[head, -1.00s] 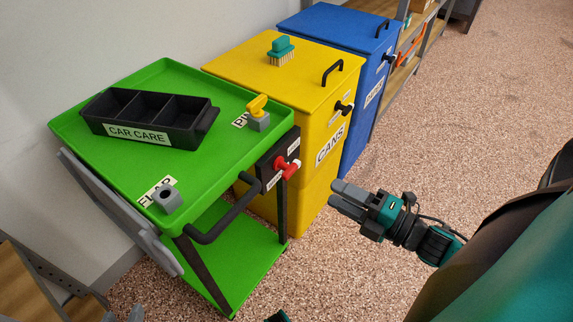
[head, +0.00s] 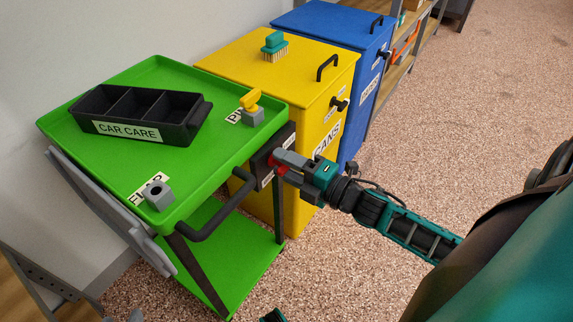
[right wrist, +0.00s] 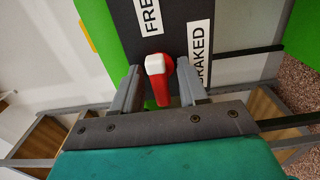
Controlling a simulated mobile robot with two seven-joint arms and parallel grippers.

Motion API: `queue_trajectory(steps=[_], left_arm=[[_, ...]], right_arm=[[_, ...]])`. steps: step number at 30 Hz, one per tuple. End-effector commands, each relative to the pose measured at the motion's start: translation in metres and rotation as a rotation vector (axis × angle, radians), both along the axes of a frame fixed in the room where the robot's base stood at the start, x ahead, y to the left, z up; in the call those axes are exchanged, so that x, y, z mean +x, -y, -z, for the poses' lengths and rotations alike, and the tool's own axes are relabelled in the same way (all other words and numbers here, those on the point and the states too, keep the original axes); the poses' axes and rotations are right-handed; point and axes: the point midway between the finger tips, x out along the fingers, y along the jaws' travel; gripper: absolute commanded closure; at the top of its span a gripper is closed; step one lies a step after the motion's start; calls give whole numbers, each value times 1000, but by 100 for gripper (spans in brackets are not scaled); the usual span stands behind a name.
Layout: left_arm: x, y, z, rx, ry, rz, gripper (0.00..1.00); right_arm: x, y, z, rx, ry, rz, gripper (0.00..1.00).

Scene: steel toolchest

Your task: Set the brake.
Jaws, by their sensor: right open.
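The brake is a red lever with a white end (right wrist: 156,66) on a black plate (right wrist: 122,22) at the green cart's corner. The plate has a FREE label (right wrist: 149,15) and a BRAKED label (right wrist: 201,52). In the head view only a bit of the red lever (head: 278,168) shows beside my gripper. My right gripper (head: 283,165) is at the plate with its jaws open. In the right wrist view its fingers (right wrist: 158,92) stand on either side of the lever, with gaps visible. I cannot tell the lever's exact setting.
Yellow (head: 225,62) and blue (head: 330,22) bins stand behind. Floor at right is clear.

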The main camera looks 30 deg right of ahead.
Motion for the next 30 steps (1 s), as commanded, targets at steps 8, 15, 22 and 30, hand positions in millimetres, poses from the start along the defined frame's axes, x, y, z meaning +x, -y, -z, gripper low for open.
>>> queue_trajectory(steps=[8, 15, 22, 30], left_arm=[[1, 1, -2, -5, 5, -3, 56], [2, 1, -2, -5, 8, -2, 56], [2, 1, -2, -4, 8, -3, 56], [2, 0, -10, -4, 13, -4, 56]], right_arm=[[0, 0, 0, 0, 0, 0, 70], [0, 0, 0, 0, 0, 0, 93], [0, 0, 0, 1, 0, 0, 100], [0, 0, -2, 48, -20, 0, 100]])
